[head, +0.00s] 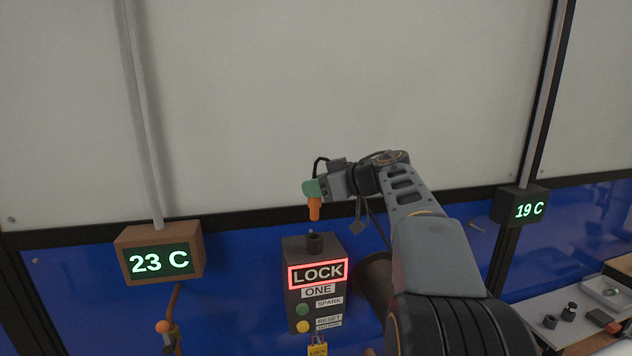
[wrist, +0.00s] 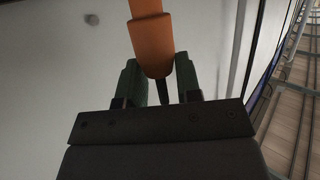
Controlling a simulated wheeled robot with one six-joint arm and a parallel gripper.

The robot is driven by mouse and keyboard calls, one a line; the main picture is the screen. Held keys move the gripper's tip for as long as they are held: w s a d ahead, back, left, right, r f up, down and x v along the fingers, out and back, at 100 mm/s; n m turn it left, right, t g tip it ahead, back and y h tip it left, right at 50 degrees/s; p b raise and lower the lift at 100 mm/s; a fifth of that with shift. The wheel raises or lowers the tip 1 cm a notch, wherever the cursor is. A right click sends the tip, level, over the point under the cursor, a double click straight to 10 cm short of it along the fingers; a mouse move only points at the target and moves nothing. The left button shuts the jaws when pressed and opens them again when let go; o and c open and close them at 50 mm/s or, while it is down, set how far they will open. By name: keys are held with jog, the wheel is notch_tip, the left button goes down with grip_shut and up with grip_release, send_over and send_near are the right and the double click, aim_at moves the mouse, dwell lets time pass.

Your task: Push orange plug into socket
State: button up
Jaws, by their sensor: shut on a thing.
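The orange plug (head: 314,209) hangs upright below my gripper (head: 312,190), in the head view. My gripper's green fingers are shut on it. In the wrist view the orange plug (wrist: 151,40) sits between the two green fingers of my gripper (wrist: 160,80), with a dark part showing below it. The inside of the socket is hidden.
A brown box reading 23 C (head: 130,244) is on the left, with an orange-tipped lever (head: 162,327) below. A dark box reading 19 C (head: 521,207) is on the right. A table (head: 520,308) with small parts stands at lower right. A pale wall rises behind.

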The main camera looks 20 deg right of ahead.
aim_at(318, 217)
jog(key=shift+f+b, duration=0.6)
jog(key=shift+f, duration=1.05)
jog(key=shift+p, duration=1.4)
dwell(0.6)
jog(key=shift+f+b, duration=0.8)
jog(key=shift+f, duration=1.5)
jog(key=o, duration=1)
jog(key=shift+s, duration=0.1)
jog(key=b+v, duration=0.2)
jog(key=v, duration=1.1)
jog(key=shift+s+d, duration=0.2)
jog(key=shift+s, duration=0.15)
jog(key=shift+r, duration=0.1)
